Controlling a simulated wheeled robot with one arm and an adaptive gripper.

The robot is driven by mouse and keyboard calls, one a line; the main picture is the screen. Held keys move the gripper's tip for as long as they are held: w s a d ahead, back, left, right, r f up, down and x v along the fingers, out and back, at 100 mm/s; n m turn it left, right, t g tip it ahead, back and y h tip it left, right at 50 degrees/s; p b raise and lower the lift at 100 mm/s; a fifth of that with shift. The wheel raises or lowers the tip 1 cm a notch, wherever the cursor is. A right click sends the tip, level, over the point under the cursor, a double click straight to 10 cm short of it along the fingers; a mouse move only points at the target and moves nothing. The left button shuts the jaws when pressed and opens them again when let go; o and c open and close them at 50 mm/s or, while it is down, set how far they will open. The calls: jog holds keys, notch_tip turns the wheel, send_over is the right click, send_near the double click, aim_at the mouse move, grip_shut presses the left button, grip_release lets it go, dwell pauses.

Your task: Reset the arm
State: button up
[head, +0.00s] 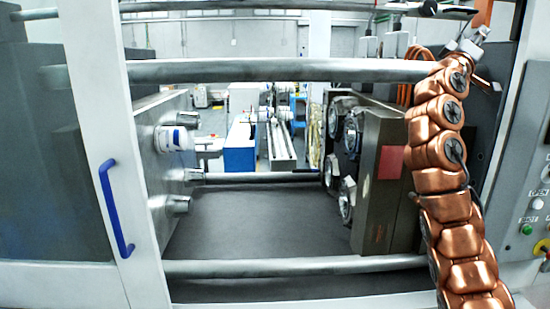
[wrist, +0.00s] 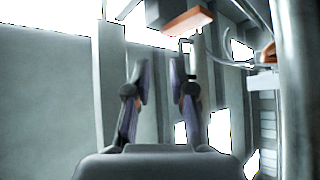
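My gripper (wrist: 158,66) shows in the wrist view with its two dark fingers standing apart. The gap between them is empty, and nothing is held. In the head view my copper-coloured arm rises along the right side, in front of the machine's right-hand block, up to the top edge. I cannot make out the gripper clearly there. Behind the fingers in the wrist view are grey upright panels and an orange-red flat piece (wrist: 187,22) near the top. No label magazine can be clearly identified.
A machine bay lies ahead, crossed by metal bars (head: 270,70) and a lower bar (head: 300,267). A left plate carries a white cylinder (head: 173,139). A door frame with a blue handle (head: 116,208) stands left. A button panel (head: 532,215) is at right. The bay's middle is free.

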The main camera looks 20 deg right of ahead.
jog(key=w+a+f+n+g+y, duration=0.1)
jog(key=w+a+f+n+y, duration=0.15)
jog(key=w+f, duration=0.5)
jog(key=w+a+f+n+y, duration=0.1)
jog(key=w+a+f+y, duration=0.3)
jog(key=w, duration=0.7)
jog(key=s+a+f+m+g+y, duration=0.15)
jog(key=s+a+f+y, duration=0.45)
jog(key=s+a+f, duration=0.85)
jog(key=s+a+f+g+y, duration=0.3)
jog(key=s+a+f+y, duration=0.3)
jog(key=s+a+f, duration=0.75)
jog(key=s+a+f+n+g+y, duration=0.1)
jog(key=s+a+f+y, duration=0.1)
jog(key=s+a+f, duration=0.5)
jog(key=s+a+f+n+g+y, duration=0.1)
jog(key=s+a+f+y, duration=0.2)
jog(key=s+a+f, duration=0.5)
jog(key=a+f, duration=0.1)
jog(key=a, duration=0.3)
jog(key=shift+s+a+n+g, duration=0.15)
jog(key=shift+n+g, duration=0.2)
jog(key=shift+n, duration=0.05)
